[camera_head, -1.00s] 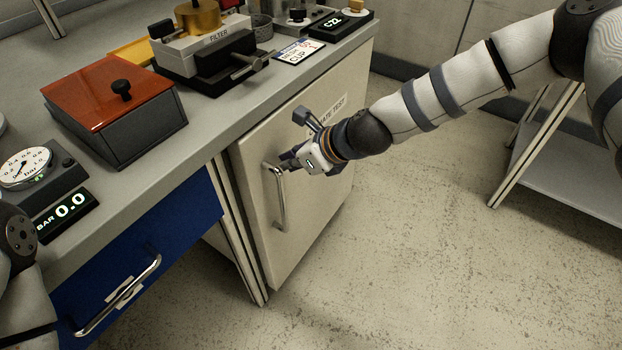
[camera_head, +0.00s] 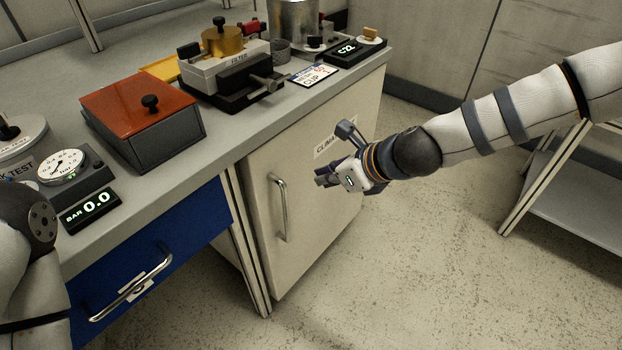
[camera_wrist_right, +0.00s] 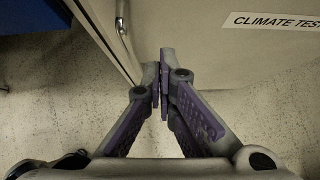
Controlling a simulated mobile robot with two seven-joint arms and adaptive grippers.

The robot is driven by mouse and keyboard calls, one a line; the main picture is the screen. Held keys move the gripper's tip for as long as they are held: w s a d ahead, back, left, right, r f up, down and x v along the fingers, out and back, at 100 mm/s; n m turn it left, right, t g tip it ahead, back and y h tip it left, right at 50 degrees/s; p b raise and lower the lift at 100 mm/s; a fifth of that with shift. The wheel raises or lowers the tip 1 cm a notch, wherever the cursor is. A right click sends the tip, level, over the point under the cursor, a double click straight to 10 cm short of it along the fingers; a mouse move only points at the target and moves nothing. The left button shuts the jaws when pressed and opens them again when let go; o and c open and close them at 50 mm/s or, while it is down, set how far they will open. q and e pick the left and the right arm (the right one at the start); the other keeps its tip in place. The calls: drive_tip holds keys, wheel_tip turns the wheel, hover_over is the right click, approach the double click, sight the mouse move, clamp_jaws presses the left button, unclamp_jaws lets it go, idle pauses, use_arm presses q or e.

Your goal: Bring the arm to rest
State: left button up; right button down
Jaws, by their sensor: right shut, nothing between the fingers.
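My right gripper (camera_head: 324,179) is in front of the cream cabinet door (camera_head: 320,215), to the right of its vertical metal handle (camera_head: 280,208) and apart from it. In the right wrist view its purple-padded fingers (camera_wrist_right: 162,85) are together with nothing between them. The handle's end (camera_wrist_right: 121,15) shows at the top of that view, beside the door with its "CLIMATE TEST" label (camera_wrist_right: 278,21). The door looks shut. Part of my left arm shows at the left edge of the head view, but its gripper is out of view.
The grey bench (camera_head: 240,135) carries a red-lidded box (camera_head: 140,110), a filter unit (camera_head: 232,70), a gauge (camera_head: 62,166) and a "0.0" display (camera_head: 90,207). A blue drawer (camera_head: 195,228) is below. A low shelf (camera_head: 580,205) stands at right. Floor between is clear.

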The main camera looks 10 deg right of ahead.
drive_tip(key=s+d+f+n+g+h, duration=0.15)
drive_tip(key=s+f+n, duration=0.3)
drive_tip(key=s, duration=0.45)
drive_tip(key=s+f+n+g+p, duration=0.1)
drive_tip(key=s+f+n+g, duration=0.3)
drive_tip(key=s, duration=0.4)
drive_tip(key=s+f+n+g+h, duration=0.1)
drive_tip(key=s+f+n, duration=0.4)
drive_tip(key=s, duration=0.4)
use_arm(q)
drive_tip(key=shift+t, duration=0.6)
drive_tip(key=w+r+p, duration=0.1)
drive_tip(key=w+r, duration=0.2)
drive_tip(key=shift+w, duration=0.1)
use_arm(e)
drive_tip(key=s+d+n+g+h, duration=0.1)
drive_tip(key=s+d+n, duration=0.2)
drive_tip(key=s+n, duration=0.4)
drive_tip(key=s+d+n+g+h, duration=0.2)
drive_tip(key=s+d+n, duration=0.2)
drive_tip(key=s+n, duration=0.3)
drive_tip(key=s, duration=0.5)
drive_tip(key=shift+d+n, duration=0.15)
drive_tip(key=shift+n, duration=0.2)
drive_tip(key=shift+s, duration=0.1)
